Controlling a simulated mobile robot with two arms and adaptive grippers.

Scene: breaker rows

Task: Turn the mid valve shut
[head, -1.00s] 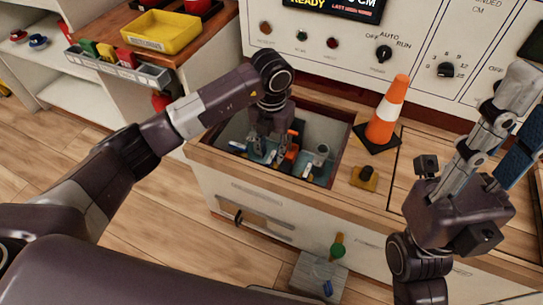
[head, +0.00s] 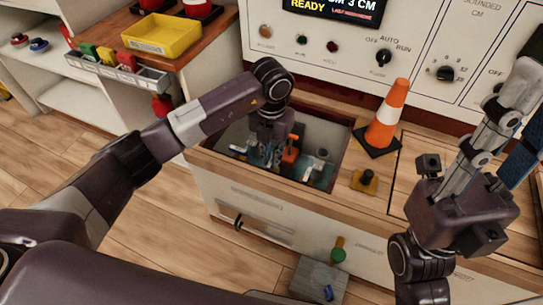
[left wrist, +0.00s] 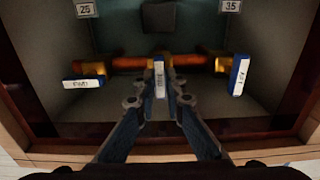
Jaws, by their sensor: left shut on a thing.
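The mid valve's blue handle (left wrist: 160,78), with a white label, stands across the orange pipe (left wrist: 130,63) in the left wrist view. My left gripper (left wrist: 161,80) is shut on this handle, one finger on each side. In the head view my left gripper (head: 268,153) reaches down into the open recess, and the handle in it is mostly hidden. The fwd valve handle (left wrist: 83,82) at left lies nearly along the pipe. The aft valve handle (left wrist: 239,76) at right stands across it, slightly tilted. My right gripper (head: 485,150) is raised at right; its fingertip gap is unclear.
The recess rim (head: 340,170) surrounds my left gripper closely. An orange cone (head: 388,115) and a yellow-based black knob (head: 366,180) stand right of it. A yellow bin (head: 162,33) is at the back left. A control panel (head: 415,45) rises behind.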

